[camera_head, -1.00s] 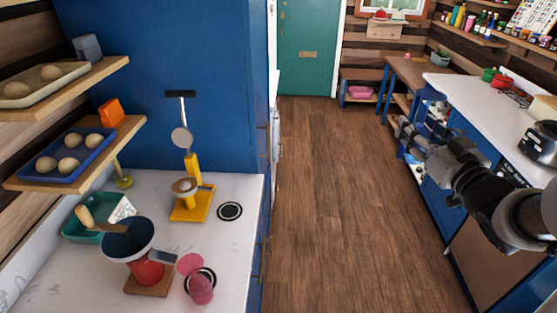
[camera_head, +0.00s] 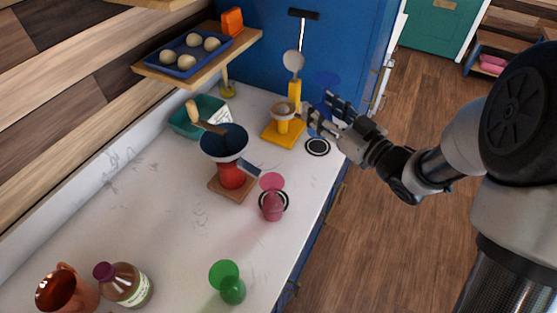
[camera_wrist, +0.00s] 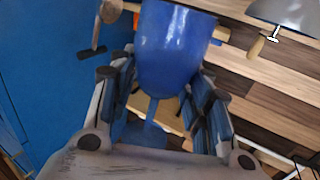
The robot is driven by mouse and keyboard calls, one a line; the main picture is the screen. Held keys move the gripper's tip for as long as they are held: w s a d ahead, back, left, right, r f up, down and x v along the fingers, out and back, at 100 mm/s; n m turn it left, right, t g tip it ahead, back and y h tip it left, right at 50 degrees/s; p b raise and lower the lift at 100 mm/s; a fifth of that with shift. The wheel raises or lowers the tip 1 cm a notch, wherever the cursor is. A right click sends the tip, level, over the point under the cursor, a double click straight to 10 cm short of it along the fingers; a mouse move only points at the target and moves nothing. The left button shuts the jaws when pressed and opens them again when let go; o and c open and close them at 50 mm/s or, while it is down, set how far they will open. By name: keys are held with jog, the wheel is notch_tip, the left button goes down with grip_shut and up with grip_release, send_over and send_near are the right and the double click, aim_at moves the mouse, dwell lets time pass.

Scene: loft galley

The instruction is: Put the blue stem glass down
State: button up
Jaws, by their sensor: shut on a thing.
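The blue stem glass (camera_wrist: 175,48) is between the fingers of my gripper (camera_wrist: 170,105) in the wrist view. Its bowl shows large, and its stem runs down between the fingers to the foot. In the head view my gripper (camera_head: 323,108) is above the counter's right edge, near a dark ring with a white centre (camera_head: 318,147). The blue glass (camera_head: 326,80) shows faintly there against the blue panel, partly hidden by the fingers. The gripper is shut on the glass and holds it raised above the counter (camera_head: 200,250).
A yellow stand (camera_head: 283,132) is just left of the ring. A pink stem glass (camera_head: 273,207) stands on another ring, beside a red-based blue bowl (camera_head: 224,145). A green glass (camera_head: 229,283) stands nearer.

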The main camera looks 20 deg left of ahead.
aim_at(309, 133)
jog(key=shift+s+a+f+n+g+y+b, duration=0.2)
jog(key=shift+s+a+f, duration=0.1)
jog(key=shift+a+f, duration=0.3)
jog(key=shift+s+a+f+n+g+y+b, duration=0.1)
jog(key=shift+s+a+f+g, duration=0.15)
jog(key=shift+a+f, duration=0.35)
jog(key=shift+d+f+b, duration=0.1)
jog(key=shift+f+b, duration=2.75)
jog(key=shift+f, duration=6.3)
jog(key=shift+f, duration=0.2)
jog(key=o, duration=1.1)
jog(key=shift+r, duration=0.1)
